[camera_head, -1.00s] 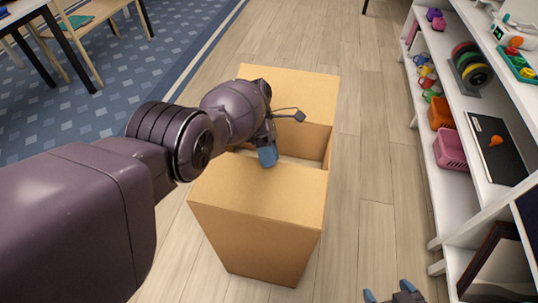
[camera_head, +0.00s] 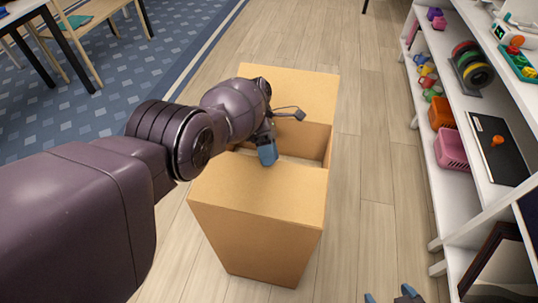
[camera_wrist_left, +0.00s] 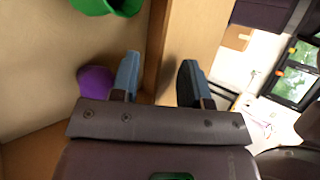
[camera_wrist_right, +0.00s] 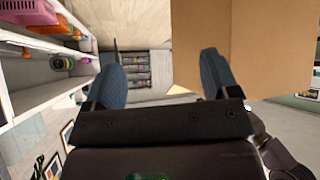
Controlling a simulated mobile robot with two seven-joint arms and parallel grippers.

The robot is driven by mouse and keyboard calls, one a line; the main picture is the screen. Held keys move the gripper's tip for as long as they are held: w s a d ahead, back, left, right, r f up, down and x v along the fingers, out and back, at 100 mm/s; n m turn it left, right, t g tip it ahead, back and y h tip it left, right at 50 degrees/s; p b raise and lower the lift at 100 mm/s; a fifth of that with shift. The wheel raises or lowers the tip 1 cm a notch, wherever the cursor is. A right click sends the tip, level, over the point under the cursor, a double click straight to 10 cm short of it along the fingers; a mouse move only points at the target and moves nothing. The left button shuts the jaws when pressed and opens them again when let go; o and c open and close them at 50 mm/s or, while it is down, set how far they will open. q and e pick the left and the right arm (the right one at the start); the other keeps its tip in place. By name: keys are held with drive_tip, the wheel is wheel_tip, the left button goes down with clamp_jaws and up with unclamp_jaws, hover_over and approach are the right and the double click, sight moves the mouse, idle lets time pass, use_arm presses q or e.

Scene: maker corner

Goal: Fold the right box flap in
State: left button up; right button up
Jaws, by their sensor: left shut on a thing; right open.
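The open-topped cardboard box (camera_head: 255,205) stands on the floor in the middle of the head view. A near panel (camera_head: 290,190) and a far panel (camera_head: 300,92) lie over its top, with a gap between them. I cannot clearly make out the right flap. My left gripper (camera_head: 267,155) is at the gap; the left wrist view shows its fingers (camera_wrist_left: 160,68) on either side of a cardboard edge (camera_wrist_left: 157,45), shut on it. My right gripper (camera_head: 392,297) is open and empty at the bottom edge, right of the box. The right wrist view shows cardboard (camera_wrist_right: 240,45) beyond its fingers.
A white shelf (camera_head: 440,205) with toys, a pink basket (camera_head: 451,149) and an orange bin (camera_head: 441,115) stands on the right. Bare floor (camera_head: 365,160) lies between it and the box. Green (camera_wrist_left: 105,4) and purple (camera_wrist_left: 95,82) things show inside the box.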

use_arm(q)
drive_tip(key=b+v, duration=0.2)
drive_tip(key=v, duration=0.8)
drive_tip(key=shift+a+r, duration=0.2)
use_arm(e)
drive_tip(key=shift+w+a+f+n, duration=0.2)
drive_tip(key=shift+w+f+n, duration=0.1)
drive_tip(key=shift+w+f, duration=0.25)
